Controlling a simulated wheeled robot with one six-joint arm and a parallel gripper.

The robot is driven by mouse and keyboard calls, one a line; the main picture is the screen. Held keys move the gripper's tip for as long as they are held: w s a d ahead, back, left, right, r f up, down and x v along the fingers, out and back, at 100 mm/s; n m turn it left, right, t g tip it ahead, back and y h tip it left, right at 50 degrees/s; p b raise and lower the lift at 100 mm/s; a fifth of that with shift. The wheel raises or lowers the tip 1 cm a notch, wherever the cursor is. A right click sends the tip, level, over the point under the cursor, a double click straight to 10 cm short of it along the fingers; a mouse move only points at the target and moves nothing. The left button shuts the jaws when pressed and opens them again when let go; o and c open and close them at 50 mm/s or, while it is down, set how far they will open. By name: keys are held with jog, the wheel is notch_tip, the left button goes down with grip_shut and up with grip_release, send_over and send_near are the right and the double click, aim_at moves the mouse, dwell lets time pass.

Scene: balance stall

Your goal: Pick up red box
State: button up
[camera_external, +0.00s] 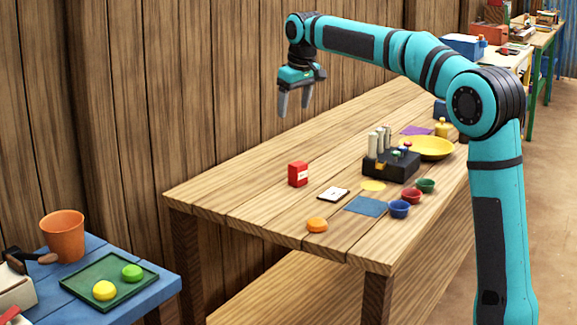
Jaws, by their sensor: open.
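The red box (298,174) is small, with a pale mark on its front. It stands upright on the wooden table (230,191), toward the left end and near the plank wall. My gripper (294,104) hangs in the air above the table, higher in the picture than the red box. Its two grey fingers point down, apart, with nothing between them. The gap in height and depth between the fingers and the box is hard to judge from this one view.
An orange disc (317,225), a white card (333,193) and a blue square (367,205) lie right of the box. Behind them are small bowls (400,208), a black holder (391,168) and a yellow dish (428,147). A blue table (150,291) stands lower left.

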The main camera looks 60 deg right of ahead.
aim_at(298, 163)
jog(key=w+d+f+g+y, duration=0.1)
jog(key=w+d+f+g, duration=0.15)
jog(key=d+f, duration=0.45)
jog(key=f, duration=1)
jog(key=shift+w+d+f, duration=0.35)
jog(key=shift+a+f, duration=0.15)
jog(key=shift+f, duration=1.15)
jog(key=shift+a+f, duration=0.1)
jog(key=shift+f, duration=1.15)
jog(key=c, duration=1.1)
